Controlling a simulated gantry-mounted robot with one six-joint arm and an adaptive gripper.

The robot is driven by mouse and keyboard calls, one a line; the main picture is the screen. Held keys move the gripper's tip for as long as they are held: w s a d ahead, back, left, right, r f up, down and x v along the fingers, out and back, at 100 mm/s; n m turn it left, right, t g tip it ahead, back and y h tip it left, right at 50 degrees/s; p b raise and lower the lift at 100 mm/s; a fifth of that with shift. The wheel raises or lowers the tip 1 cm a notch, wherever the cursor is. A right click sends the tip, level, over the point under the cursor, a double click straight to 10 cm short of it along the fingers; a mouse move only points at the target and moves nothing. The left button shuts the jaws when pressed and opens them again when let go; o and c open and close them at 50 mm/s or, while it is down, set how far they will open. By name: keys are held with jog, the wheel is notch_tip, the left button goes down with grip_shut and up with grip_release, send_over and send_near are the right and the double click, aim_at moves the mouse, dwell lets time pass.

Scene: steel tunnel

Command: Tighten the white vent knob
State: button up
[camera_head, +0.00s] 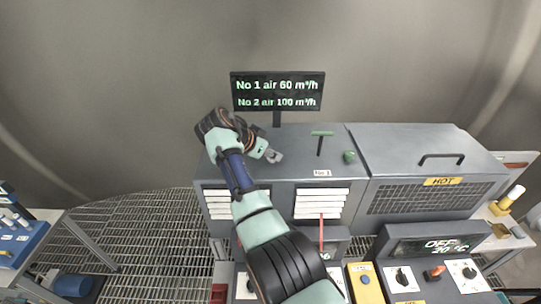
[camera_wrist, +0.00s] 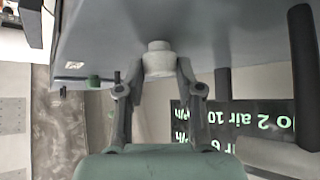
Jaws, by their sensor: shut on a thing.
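The white vent knob (camera_wrist: 158,62) is a short pale cylinder on the grey cabinet's top, seen inverted in the wrist view. My gripper (camera_wrist: 160,80) has a finger on each side of it and is shut on it. In the head view my gripper (camera_head: 272,154) is at the left part of the cabinet top (camera_head: 300,160), and it hides the white knob there. The black display (camera_head: 278,92) behind reads No 1 air 60 m³/h and No 2 air 100 m³/h.
A green T-handle (camera_head: 322,135) and a green knob (camera_head: 349,157) stand on the cabinet top to the right of my gripper. Further right is a hot box with a black handle (camera_head: 441,158). The display stands close behind my gripper.

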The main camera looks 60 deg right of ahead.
jog(key=shift+m, duration=0.3)
dwell(0.4)
jog(key=o, duration=1.2)
jog(key=shift+c, duration=0.2)
notch_tip(320, 180, up, 10)
